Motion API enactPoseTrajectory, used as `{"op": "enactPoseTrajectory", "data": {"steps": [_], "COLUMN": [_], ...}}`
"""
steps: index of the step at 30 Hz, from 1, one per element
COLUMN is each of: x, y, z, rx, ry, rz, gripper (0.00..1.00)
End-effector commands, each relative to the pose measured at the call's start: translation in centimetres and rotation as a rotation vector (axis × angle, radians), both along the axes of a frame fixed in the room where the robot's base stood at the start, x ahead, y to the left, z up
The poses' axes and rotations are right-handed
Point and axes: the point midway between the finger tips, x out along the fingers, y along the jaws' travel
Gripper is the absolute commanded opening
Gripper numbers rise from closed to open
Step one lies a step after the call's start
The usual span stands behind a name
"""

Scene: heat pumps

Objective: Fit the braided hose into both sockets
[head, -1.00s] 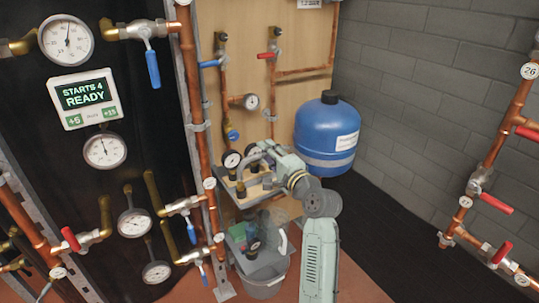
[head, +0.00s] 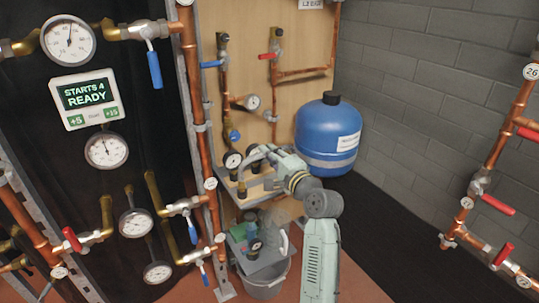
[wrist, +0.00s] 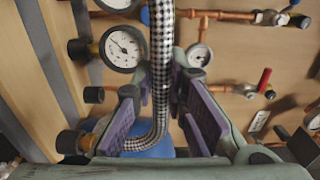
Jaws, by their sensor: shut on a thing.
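The braided hose (wrist: 162,60) shows in the wrist view as a silver and black checked tube. It runs down between the purple finger pads of my gripper (wrist: 158,95) and bends to the left near the bottom. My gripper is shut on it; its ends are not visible. In the head view my gripper (head: 254,155) is over the small shelf, where the hose cannot be made out. Brass fittings with dark rims (wrist: 70,142) stand at the left in the wrist view; which are the sockets I cannot tell. Fittings also show on the shelf in the head view (head: 241,190).
A white-faced gauge (wrist: 122,47) is close left of the hose. A blue tank (head: 328,137) stands right of the shelf (head: 262,184). A grey bucket (head: 266,287) is below it. Copper pipes with valves line the wooden panel. The dark floor to the right is clear.

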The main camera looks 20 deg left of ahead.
Motion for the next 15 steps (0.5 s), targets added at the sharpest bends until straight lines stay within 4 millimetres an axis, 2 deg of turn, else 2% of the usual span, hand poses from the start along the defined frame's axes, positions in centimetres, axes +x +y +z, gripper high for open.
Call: {"op": "enactPoseTrajectory", "data": {"steps": [15], "x": [0.0], "y": [0.0], "z": [2.4], "rx": [0.000], "ry": [0.000], "rz": [0.000], "gripper": [0.00]}}
